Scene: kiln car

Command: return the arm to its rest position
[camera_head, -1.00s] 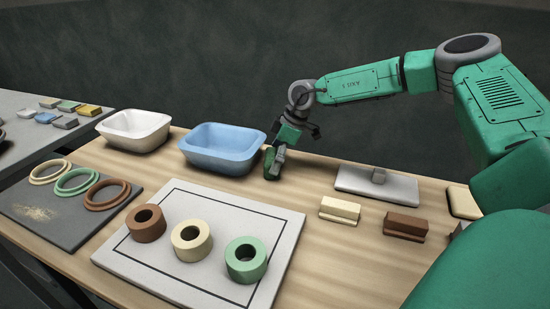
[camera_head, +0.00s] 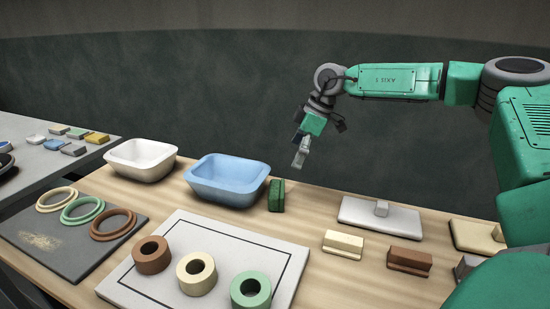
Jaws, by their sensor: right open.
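My right gripper (camera_head: 301,151) hangs from the green right arm, above the back of the table and clear of it. It is open and nothing shows between its fingers. A small dark green block (camera_head: 276,196) stands on the table below and left of the gripper, just right of the blue basin (camera_head: 265,181). The gripper and the block are apart. My left gripper is not in view.
A white basin (camera_head: 141,173) stands left of the blue one. A grey board (camera_head: 215,236) carries brown, cream and green thick rings. A dark mat (camera_head: 80,258) holds thin rings. A grey plate (camera_head: 381,218), cream block (camera_head: 343,241) and brown block (camera_head: 409,260) lie right.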

